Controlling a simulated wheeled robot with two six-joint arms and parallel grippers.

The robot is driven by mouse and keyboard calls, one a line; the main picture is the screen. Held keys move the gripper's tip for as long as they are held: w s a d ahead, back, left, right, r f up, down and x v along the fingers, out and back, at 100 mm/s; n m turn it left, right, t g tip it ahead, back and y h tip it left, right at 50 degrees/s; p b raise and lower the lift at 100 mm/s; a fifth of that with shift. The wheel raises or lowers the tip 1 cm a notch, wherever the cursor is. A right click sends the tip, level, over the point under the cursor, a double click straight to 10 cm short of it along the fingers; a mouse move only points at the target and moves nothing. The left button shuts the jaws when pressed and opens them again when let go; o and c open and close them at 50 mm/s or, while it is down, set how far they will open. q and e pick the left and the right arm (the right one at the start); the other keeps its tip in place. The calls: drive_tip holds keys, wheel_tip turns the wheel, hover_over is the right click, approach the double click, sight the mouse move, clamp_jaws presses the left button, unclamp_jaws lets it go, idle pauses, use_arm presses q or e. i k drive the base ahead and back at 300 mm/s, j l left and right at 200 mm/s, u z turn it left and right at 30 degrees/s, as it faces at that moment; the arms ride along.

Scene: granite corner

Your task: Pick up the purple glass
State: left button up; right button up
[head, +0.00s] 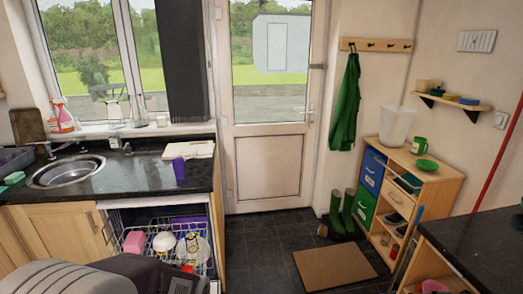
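The purple glass (179,168) stands upright on the dark granite counter (135,183), near its right end and front edge. It is just in front of a pale board (190,150). Nothing touches the glass from the front. Neither of my grippers shows in the head view, so I cannot see whether they are open or shut.
Below the glass, an open dishwasher rack (128,222) holds dishes, including a pink item (134,241) and a white bowl (164,241). A sink (66,172) is left. A grey and black shape fills the bottom left. The floor has a brown mat (333,264).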

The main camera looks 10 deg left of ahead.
sight(179, 169)
drive_tip(key=i+u, duration=0.25)
drive_tip(key=i, duration=0.25)
drive_tip(key=i+l+u, duration=0.25)
drive_tip(key=i, duration=0.2)
drive_tip(key=i+l+u, duration=0.25)
drive_tip(key=i, duration=0.2)
drive_tip(key=i+l+u, duration=0.25)
drive_tip(key=i+l, duration=0.05)
drive_tip(key=i, duration=0.15)
